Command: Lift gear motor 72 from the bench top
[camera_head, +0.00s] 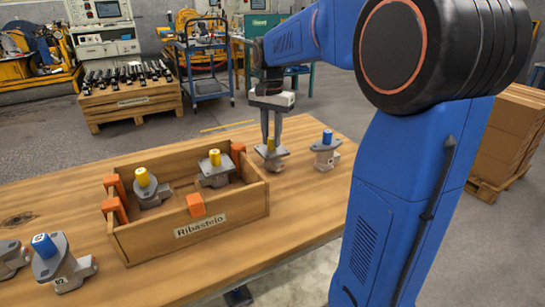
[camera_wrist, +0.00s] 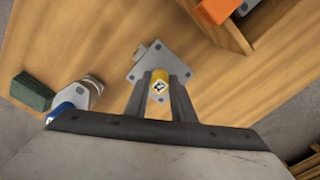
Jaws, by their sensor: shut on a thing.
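A grey gear motor with a yellow shaft cap (camera_head: 269,159) is at the bench's right part, just right of the wooden box. My gripper (camera_head: 271,138) points straight down over it, its two fingers shut on the yellow cap. In the wrist view, the cap (camera_wrist: 160,82) sits between the fingers (camera_wrist: 160,88), with the grey flange plate (camera_wrist: 152,60) beyond. The mark on the cap is too small to read, so I cannot confirm the number 72. The motor looks upright; I cannot tell whether it touches the bench top (camera_head: 320,185).
A blue-capped motor (camera_head: 326,153) stands close on the right. The wooden box (camera_head: 190,231) labelled Ribastelo, with orange blocks (camera_head: 196,205), holds two yellow-capped motors (camera_head: 151,190). Another blue-capped motor (camera_head: 62,265) is front left. A green block (camera_wrist: 32,92) shows in the wrist view.

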